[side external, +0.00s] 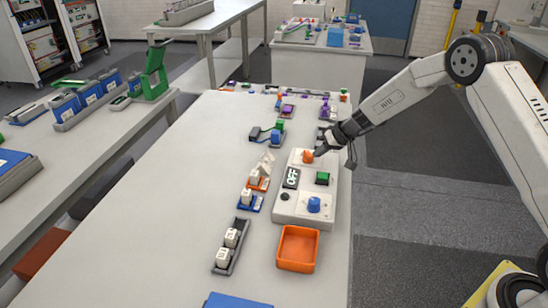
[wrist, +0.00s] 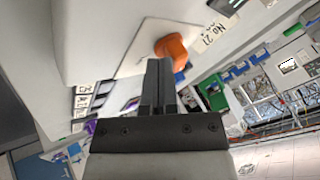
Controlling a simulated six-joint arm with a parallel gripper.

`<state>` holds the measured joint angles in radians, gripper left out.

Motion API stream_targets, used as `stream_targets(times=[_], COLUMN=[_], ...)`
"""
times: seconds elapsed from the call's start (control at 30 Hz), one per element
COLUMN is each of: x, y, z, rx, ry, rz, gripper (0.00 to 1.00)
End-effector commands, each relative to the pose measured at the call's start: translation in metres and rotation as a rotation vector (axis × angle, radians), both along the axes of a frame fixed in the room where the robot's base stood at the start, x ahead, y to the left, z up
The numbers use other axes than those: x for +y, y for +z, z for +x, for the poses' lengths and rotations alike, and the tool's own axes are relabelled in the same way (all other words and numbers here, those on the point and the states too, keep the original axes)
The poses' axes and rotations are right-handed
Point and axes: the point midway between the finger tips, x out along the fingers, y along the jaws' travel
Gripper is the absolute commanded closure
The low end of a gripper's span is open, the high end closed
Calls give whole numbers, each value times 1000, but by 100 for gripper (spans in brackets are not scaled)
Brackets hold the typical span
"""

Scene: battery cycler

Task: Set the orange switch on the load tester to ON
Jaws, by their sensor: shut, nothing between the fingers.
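The load tester is a white box (side external: 287,210) on the right part of the white table. Its orange switch (side external: 307,157) is at the far end of its top face, and it also shows in the wrist view (wrist: 172,48). A small display reading OFF (side external: 291,178), a green button (side external: 322,178) and a blue knob (side external: 314,205) sit nearer the camera. My gripper (side external: 320,152) is shut and empty, just right of the orange switch. In the wrist view its fingertips (wrist: 158,65) are close to the switch; I cannot tell whether they touch it.
An orange tray (side external: 313,250) stands in front of the tester. A grey holder with white blocks (side external: 229,262), more small blocks and a blue item (side external: 235,301) lie to the left and front. Several small coloured parts are at the far end. The table's left half is clear.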

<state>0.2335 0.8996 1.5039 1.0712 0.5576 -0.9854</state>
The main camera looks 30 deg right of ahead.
Motion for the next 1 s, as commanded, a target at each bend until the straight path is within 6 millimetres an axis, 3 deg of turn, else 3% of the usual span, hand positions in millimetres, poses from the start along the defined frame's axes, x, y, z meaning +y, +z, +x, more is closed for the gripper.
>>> stream_targets(times=[0.37, 1.0], x=[4, 13], y=[0, 0], z=[-3, -8], rx=[1, 1], ry=[-95, -407], rz=[2, 2], gripper=[100, 100])
